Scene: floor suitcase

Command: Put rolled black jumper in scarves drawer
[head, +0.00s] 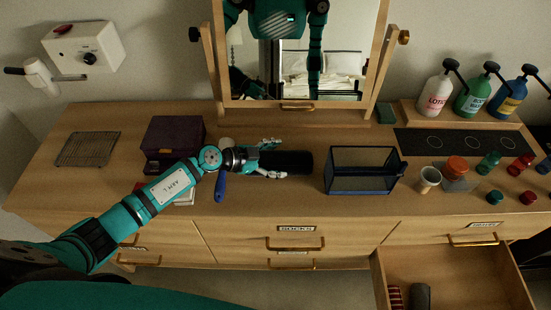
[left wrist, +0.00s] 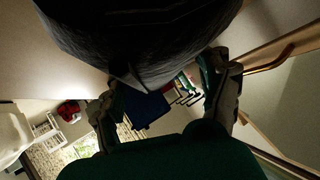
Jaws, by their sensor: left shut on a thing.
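The rolled black jumper (head: 298,162) is a dark cylinder at the middle of the dresser top, in front of the mirror. My left gripper (head: 275,159) is shut on its left end, with one finger on each side. I cannot tell whether the roll touches the top. In the left wrist view the jumper (left wrist: 140,40) fills the upper part, by the fingers of my left gripper (left wrist: 167,95). An open drawer (head: 455,275) stands out at the lower right and holds a striped red roll (head: 396,297) and a grey roll (head: 421,296). Its label is unreadable. My right gripper is out of view.
A glass box (head: 362,170) stands right of the jumper, with a cup (head: 428,179) and small jars beyond it. A purple box (head: 174,138) and a blue-handled item (head: 220,188) lie left. The mirror (head: 300,104) stands behind. Pump bottles (head: 473,92) stand back right.

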